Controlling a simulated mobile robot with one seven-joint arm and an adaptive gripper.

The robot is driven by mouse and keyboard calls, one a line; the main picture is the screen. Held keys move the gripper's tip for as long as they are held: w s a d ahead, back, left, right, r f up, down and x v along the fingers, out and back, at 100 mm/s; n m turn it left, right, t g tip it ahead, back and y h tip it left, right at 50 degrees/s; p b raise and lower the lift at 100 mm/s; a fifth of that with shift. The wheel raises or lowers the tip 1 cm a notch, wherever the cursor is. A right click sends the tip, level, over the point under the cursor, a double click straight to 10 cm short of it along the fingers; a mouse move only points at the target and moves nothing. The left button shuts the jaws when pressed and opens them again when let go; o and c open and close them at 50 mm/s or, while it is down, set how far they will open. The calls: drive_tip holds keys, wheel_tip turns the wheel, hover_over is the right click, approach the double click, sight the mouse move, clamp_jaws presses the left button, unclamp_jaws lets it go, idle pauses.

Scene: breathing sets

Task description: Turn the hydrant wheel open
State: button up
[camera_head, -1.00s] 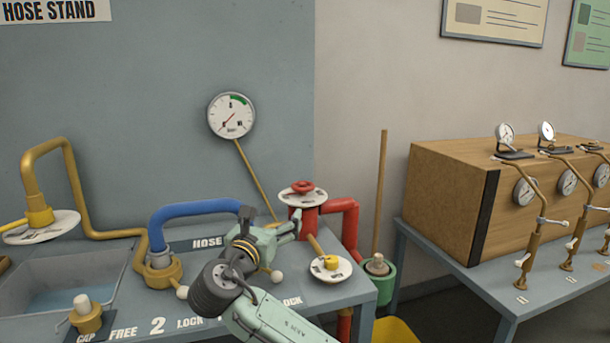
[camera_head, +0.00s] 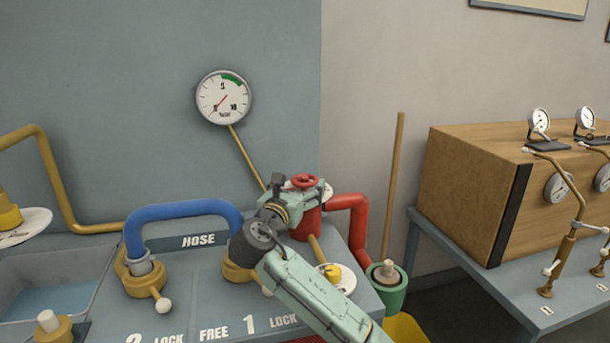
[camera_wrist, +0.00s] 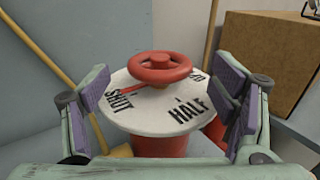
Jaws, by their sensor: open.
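The red hydrant wheel (camera_head: 304,181) sits on top of the red hydrant (camera_head: 308,225), with the red pipe on its right. In the wrist view the wheel (camera_wrist: 160,69) lies above a white dial plate (camera_wrist: 150,112) marked SHUT and HALF; a third marking is partly hidden behind the wheel. A red pointer on the plate points toward SHUT. My gripper (camera_wrist: 172,105) is open, its two padded fingers on either side of the plate, nearer the camera than the wheel. It does not appear to touch the wheel. In the head view my gripper partly covers the plate and hydrant.
A gauge (camera_head: 223,97) on the wall has its needle at the low end. A blue hose (camera_head: 185,210) joins brass couplings left of my arm. A yellow knob on a white disc (camera_head: 347,284), a green bucket (camera_head: 388,295) with a pole and a wooden box (camera_head: 475,190) stand nearby.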

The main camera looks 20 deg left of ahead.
sight(309, 174)
drive_tip(key=shift+w+p, duration=0.45)
drive_tip(key=shift+w, duration=1.8)
drive_tip(key=shift+c, duration=0.3)
drive_tip(key=c, duration=1.1)
